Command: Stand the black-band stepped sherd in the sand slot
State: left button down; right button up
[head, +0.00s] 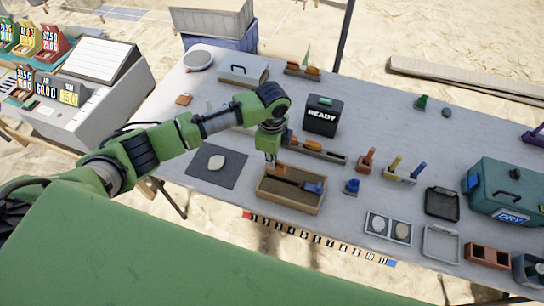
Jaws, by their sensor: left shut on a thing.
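A wooden sand tray (292,206) stands near the front edge of the table, with a dark slot along its middle. My left gripper (271,160) points down over the tray's back left part and is shut on a small terracotta sherd (280,169). The sherd is at the tray's back left; I cannot tell whether its lower edge is in the slot or above it. Its band and stepped outline are too small to make out. A blue piece (314,187) is at the tray's right end. My right gripper is out of view.
A dark mat (204,174) with a pale stone (216,162) lies left of the tray. Behind is a wooden rack (325,154) and a black READY box (323,116). A small blue piece (351,187) and a two-stone tray (388,241) are to the right.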

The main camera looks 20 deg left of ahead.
pick_arm(q)
jog(key=shift+f+b, duration=0.35)
jog(key=shift+f, duration=0.85)
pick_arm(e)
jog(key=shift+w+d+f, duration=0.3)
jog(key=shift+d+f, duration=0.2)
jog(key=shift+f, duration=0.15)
pick_arm(q)
jog(key=shift+r, duration=0.1)
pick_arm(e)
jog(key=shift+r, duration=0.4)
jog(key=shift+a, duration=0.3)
pick_arm(q)
jog(key=shift+p, duration=0.6)
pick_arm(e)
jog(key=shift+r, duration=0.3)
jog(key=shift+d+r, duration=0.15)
pick_arm(q)
jog(key=shift+p, duration=0.3)
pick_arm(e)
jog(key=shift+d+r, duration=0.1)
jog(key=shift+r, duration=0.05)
pick_arm(q)
jog(key=shift+f+b, duration=1.15)
jog(key=shift+f, duration=1)
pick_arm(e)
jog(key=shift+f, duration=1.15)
